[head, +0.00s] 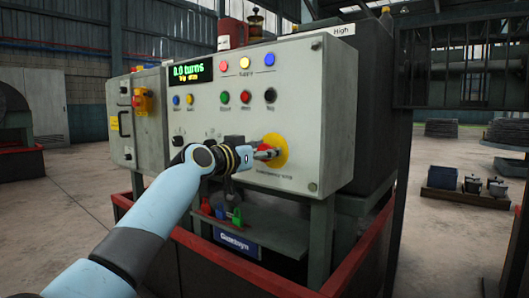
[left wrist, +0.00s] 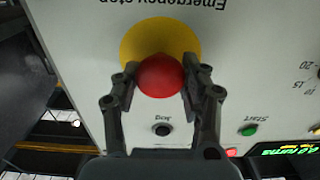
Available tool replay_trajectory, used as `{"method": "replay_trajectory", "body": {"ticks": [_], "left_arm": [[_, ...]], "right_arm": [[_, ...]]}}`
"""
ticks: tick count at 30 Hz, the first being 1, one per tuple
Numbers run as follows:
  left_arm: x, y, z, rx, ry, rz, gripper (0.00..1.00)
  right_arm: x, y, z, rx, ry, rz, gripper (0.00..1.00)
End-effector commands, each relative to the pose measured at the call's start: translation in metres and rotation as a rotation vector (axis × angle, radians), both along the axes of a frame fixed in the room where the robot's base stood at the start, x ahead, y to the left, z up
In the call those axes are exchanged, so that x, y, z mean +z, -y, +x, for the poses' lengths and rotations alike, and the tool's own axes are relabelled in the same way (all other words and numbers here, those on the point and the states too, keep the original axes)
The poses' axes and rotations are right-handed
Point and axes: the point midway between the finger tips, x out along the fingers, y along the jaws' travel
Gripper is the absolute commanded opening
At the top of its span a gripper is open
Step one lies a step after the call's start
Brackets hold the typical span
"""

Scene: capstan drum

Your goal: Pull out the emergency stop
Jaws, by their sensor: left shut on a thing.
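The emergency stop is a red mushroom button (left wrist: 160,75) on a round yellow plate (left wrist: 158,40), at the lower right of the grey control panel (head: 318,120). In the head view the yellow plate (head: 276,150) shows behind my left gripper (head: 266,153), which hides most of the button. In the left wrist view the two dark fingers of my left gripper (left wrist: 160,85) are on either side of the red button and closed on it. Whether the button is pressed in or out cannot be told. My right gripper is not in view.
Green, red and black buttons (head: 270,96) sit above the emergency stop, with a green lit display (head: 191,75) at upper left. A shelf (head: 262,234) with padlocks (head: 237,216) is below the panel. A red rail (head: 358,248) runs along the front.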

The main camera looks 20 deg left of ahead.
Motion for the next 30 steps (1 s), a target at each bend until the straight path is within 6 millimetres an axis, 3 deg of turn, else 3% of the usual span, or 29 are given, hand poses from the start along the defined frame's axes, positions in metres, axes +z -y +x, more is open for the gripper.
{"method": "replay_trajectory", "body": {"ticks": [1, 4, 13, 20, 21, 26, 30], "left_arm": [[0.0, 0.0, 0.0, 0.0, 0.0, 0.0, 0.12], [0.0, 0.0, 0.0, 0.0, 0.0, 0.0, 0.0], [0.001, -0.004, -0.011, 0.0, -0.001, 0.001, 0.0], [-0.001, -0.004, -0.013, -0.001, -0.002, 0.001, 0.0], [-0.001, -0.004, -0.013, -0.001, -0.003, 0.001, 0.45], [-0.001, -0.004, -0.013, -0.001, -0.002, 0.001, 0.66], [-0.001, -0.004, -0.012, -0.001, -0.001, 0.0, 0.67]], "right_arm": [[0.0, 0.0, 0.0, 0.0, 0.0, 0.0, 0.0], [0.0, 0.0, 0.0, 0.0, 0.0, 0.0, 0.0], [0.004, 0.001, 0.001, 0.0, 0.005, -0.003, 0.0], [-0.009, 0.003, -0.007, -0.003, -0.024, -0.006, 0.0], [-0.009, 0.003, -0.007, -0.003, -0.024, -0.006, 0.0], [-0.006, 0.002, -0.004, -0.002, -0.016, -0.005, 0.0], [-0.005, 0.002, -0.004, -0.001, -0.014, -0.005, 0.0]]}}
